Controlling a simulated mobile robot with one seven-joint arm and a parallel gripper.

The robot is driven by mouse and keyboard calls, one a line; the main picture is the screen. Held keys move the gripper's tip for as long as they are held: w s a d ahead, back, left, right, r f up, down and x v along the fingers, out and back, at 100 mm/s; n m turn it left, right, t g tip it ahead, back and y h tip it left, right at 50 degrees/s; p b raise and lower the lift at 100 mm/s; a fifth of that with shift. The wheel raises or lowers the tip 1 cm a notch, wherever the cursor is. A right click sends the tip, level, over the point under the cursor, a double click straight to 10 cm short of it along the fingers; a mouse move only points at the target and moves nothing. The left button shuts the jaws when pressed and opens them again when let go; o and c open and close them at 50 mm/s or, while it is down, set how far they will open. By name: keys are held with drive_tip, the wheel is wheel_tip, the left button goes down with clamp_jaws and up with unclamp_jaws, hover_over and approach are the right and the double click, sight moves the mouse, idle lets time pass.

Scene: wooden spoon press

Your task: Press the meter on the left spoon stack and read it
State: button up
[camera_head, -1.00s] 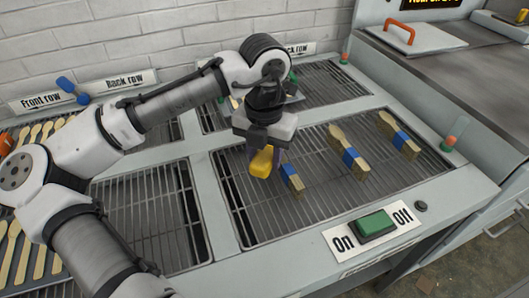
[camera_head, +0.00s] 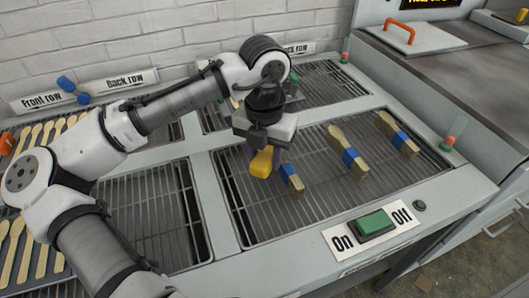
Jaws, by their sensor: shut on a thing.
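My gripper (camera_head: 264,148) points down over the front right grate and is shut on the yellow meter (camera_head: 262,161). The meter's face cannot be read from here. The left spoon stack (camera_head: 292,180), wooden with a blue band, lies just right of and below the meter; its far end is hidden behind my gripper. I cannot tell whether the meter touches it. A middle spoon stack (camera_head: 349,157) and a right spoon stack (camera_head: 398,137), both blue-banded, lie farther right on the same grate.
A green switch (camera_head: 374,223) between "On" and "Off" labels sits on the front edge. Loose spoons (camera_head: 32,135) lie on the left grates. A metal lid with an orange handle (camera_head: 399,30) is at the back right. The front left grate (camera_head: 150,215) is partly bare.

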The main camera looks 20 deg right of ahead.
sight(265, 154)
idle(0.3)
wheel_tip(265, 154, up, 7)
drive_tip(key=p, duration=0.7)
idle(0.8)
